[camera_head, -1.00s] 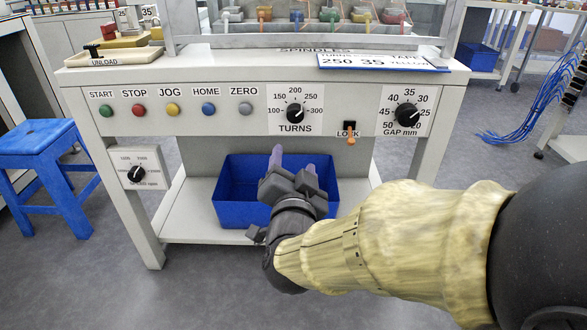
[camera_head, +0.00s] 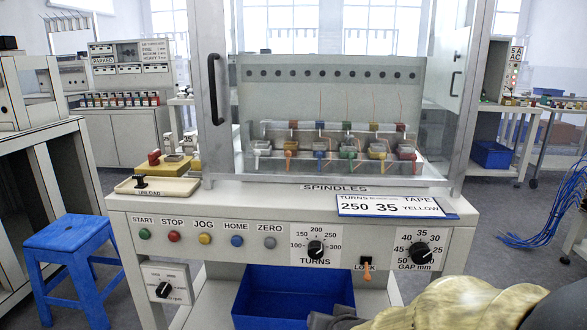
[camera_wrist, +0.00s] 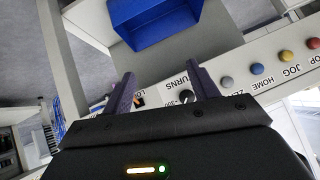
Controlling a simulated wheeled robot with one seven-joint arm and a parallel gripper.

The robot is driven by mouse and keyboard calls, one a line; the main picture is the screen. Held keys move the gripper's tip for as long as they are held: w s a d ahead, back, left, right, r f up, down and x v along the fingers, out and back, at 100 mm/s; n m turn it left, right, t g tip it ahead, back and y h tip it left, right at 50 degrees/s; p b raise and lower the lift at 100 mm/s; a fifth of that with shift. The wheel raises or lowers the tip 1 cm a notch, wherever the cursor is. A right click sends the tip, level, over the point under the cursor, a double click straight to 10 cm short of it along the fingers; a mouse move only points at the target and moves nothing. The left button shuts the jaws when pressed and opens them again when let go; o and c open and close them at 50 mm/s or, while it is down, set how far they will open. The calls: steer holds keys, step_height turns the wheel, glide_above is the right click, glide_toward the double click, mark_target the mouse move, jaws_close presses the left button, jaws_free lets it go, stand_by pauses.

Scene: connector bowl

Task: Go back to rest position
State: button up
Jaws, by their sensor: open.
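My gripper shows in the wrist view (camera_wrist: 160,95) with its two purple fingers apart and nothing between them. It faces the front panel of the winding machine (camera_head: 188,257), near the turns knob (camera_wrist: 186,96). In the head view only my forearm's cloth sleeve and a dark wrist part show at the bottom right; the fingers are out of that picture. The turns knob (camera_head: 315,249), the gap knob (camera_head: 418,251) and the orange lock lever (camera_head: 367,272) are on the panel.
A blue bin (camera_head: 285,295) stands on the shelf under the panel. A blue stool (camera_head: 70,250) is at the left. An unload tray (camera_head: 160,187) sits on the left of the machine top. A clear guard encloses the spindles. Blue cables (camera_head: 545,225) hang at the right.

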steer(key=s+d+r+n+g+h+p, duration=0.1)
steer(key=s+d+r+n+g+p, duration=0.15)
steer(key=s+d+g+p, duration=0.6)
step_height(320, 180, up, 38)
steer(key=s+t+p, duration=0.1)
steer(key=p, duration=3.5)
steer(key=shift+a+f+p, duration=0.2)
steer(key=shift+a+p, duration=0.15)
steer(key=shift+p, duration=0.05)
steer(key=shift+m, duration=0.25)
steer(key=shift+w, duration=0.1)
